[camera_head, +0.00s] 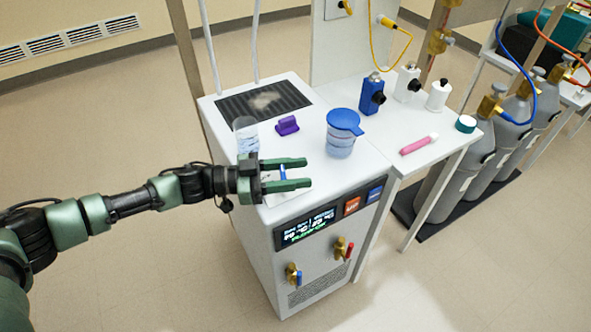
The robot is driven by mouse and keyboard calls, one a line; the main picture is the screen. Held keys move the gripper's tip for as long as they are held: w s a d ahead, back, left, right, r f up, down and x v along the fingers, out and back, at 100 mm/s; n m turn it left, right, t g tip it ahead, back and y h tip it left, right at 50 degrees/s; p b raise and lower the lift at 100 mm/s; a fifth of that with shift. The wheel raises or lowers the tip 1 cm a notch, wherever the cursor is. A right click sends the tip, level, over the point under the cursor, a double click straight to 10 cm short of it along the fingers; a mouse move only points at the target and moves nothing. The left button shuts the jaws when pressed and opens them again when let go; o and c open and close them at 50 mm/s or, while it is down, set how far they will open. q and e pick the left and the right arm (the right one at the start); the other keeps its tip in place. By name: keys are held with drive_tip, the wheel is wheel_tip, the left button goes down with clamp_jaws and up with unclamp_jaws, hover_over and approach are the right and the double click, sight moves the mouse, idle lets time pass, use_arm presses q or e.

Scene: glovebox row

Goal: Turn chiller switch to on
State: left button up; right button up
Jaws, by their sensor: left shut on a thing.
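The chiller appears to be the white box-shaped unit (240,215) in the middle, with a lit display (308,227) on its front. Right of the display sit an orange rocker-like switch (351,206) and a blue one (374,194). Their lettering is too small to read, and I cannot tell which position either is in. My left gripper (300,172) is over the unit's top near its front left edge, left of and above the switches. A thin blue thing (282,172) shows between its fingers; the rest is hidden. My right gripper is not in view.
On the unit's top stand a clear beaker (245,136), a purple piece (287,125) and a blue-lidded jar (342,134). Two brass valves (342,249) stick out from the front below the display. A bench with bottles (372,95) adjoins at right; gas cylinders (480,150) stand beyond. Floor at left is clear.

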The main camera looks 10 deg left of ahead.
sight(264, 175)
use_arm(q)
drive_tip(key=shift+s+d+m+g+h+b, duration=0.1)
drive_tip(key=shift+m+g+h+b, duration=0.1)
drive_tip(key=shift+m+g, duration=0.4)
drive_tip(key=shift+s+m+g+h+b, duration=0.1)
drive_tip(key=shift+m+g+b, duration=0.15)
drive_tip(key=shift+g, duration=0.55)
drive_tip(key=o, duration=1.4)
drive_tip(key=a, duration=0.2)
drive_tip(key=a+b, duration=0.1)
drive_tip(key=a, duration=0.4)
drive_tip(key=shift+s+f, duration=0.1)
drive_tip(key=shift+s, duration=0.2)
drive_tip(key=shift+a, duration=0.45)
